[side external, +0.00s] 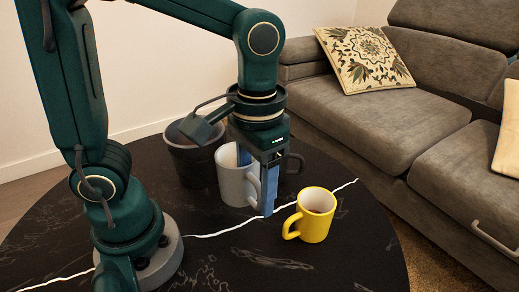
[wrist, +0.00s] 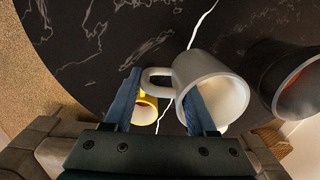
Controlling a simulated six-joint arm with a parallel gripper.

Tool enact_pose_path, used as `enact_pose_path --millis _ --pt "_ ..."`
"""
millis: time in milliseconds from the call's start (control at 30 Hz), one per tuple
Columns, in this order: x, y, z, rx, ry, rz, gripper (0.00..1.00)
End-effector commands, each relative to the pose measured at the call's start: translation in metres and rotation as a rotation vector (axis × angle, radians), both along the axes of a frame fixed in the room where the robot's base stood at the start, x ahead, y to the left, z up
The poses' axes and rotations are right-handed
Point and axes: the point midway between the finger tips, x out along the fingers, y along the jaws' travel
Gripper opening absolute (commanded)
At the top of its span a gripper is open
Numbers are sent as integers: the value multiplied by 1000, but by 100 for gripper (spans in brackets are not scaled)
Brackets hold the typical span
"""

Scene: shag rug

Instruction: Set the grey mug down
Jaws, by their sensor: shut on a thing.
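The grey mug (side external: 232,182) is upright at my gripper (side external: 257,188), at the middle of the dark round table. In the wrist view the mug (wrist: 205,65) opens toward the camera, with its handle pointing left between the blue fingers of my gripper (wrist: 161,80). One finger reaches over the rim into the mug and the other is outside, past the handle. My gripper is shut on the mug at its handle side. I cannot tell whether the mug's base touches the table.
A yellow mug (side external: 317,215) stands on the table (side external: 330,262) to the right, close to my gripper. A dark pot (side external: 190,160) is just left of the grey mug. A grey sofa (side external: 420,130) with a patterned cushion (side external: 365,58) is beyond the table. The front of the table is clear.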

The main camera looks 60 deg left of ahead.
Motion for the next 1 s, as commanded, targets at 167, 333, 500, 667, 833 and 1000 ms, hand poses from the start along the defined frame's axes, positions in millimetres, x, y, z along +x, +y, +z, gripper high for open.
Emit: enact_pose_path --millis 167,333,500,667,833,1000 --pt "-13 -32 -21 1 5 -10 0" --pt "-24 -63 -40 2 6 -9 0" --pt "-32 -86 -55 1 4 -2 0" --pt "-35 -94 -62 0 3 2 0" --pt "-35 -93 -85 4 7 3 0" --pt "-34 -93 -100 0 3 3 0"
